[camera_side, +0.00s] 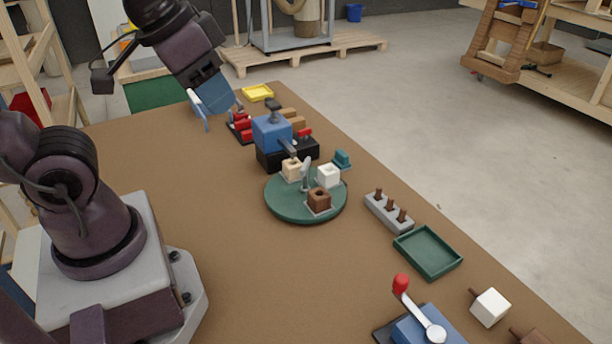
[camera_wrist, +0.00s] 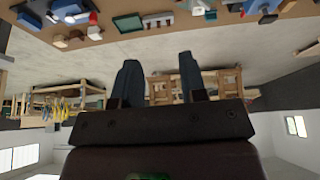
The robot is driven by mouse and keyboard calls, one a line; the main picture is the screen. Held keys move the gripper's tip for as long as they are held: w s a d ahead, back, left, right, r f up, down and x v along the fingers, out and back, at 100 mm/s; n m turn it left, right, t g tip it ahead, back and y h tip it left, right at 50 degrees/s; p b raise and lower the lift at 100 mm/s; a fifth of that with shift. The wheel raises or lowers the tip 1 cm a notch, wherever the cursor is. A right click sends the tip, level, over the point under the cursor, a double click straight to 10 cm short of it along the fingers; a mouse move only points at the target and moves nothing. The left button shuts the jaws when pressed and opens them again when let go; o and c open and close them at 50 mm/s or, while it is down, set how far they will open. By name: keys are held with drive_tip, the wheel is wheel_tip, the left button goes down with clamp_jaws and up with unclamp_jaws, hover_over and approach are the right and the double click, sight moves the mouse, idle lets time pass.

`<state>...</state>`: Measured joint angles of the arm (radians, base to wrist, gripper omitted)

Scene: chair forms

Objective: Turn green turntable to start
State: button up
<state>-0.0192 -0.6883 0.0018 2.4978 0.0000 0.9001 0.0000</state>
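The green turntable (camera_side: 283,207) is a round disc lying on the brown table in the middle of the side view. A beige block (camera_side: 291,171), a white block (camera_side: 329,175) and a brown block (camera_side: 319,201) stand on it around a grey upright lever (camera_side: 306,172). My gripper (camera_side: 216,118) is up and to the left of the turntable, towards the far left edge of the table, and apart from it. In the wrist view my gripper (camera_wrist: 160,78) has its two dark fingers well apart with nothing between them. I cannot make out the turntable clearly there.
A blue machine on a black base (camera_side: 272,135) stands close behind the turntable. A teal block (camera_side: 342,158), grey peg rack (camera_side: 388,212) and green tray (camera_side: 428,252) lie to its right. A red-knobbed crank (camera_side: 402,286) stands in front. The table left of the turntable is clear.

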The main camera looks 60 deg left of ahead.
drive_tip(key=w+a+f+n+g, duration=0.35)
drive_tip(key=w+a+f, duration=0.2)
drive_tip(key=w, duration=0.45)
drive_tip(key=n+g, duration=0.2)
drive_tip(key=n, duration=0.3)
approach(305, 163)
drive_tip(key=shift+t, duration=0.25)
drive_tip(key=f, duration=0.9)
drive_tip(key=shift+s+f, duration=0.1)
drive_tip(key=shift+s, duration=0.1)
clamp_jaws()
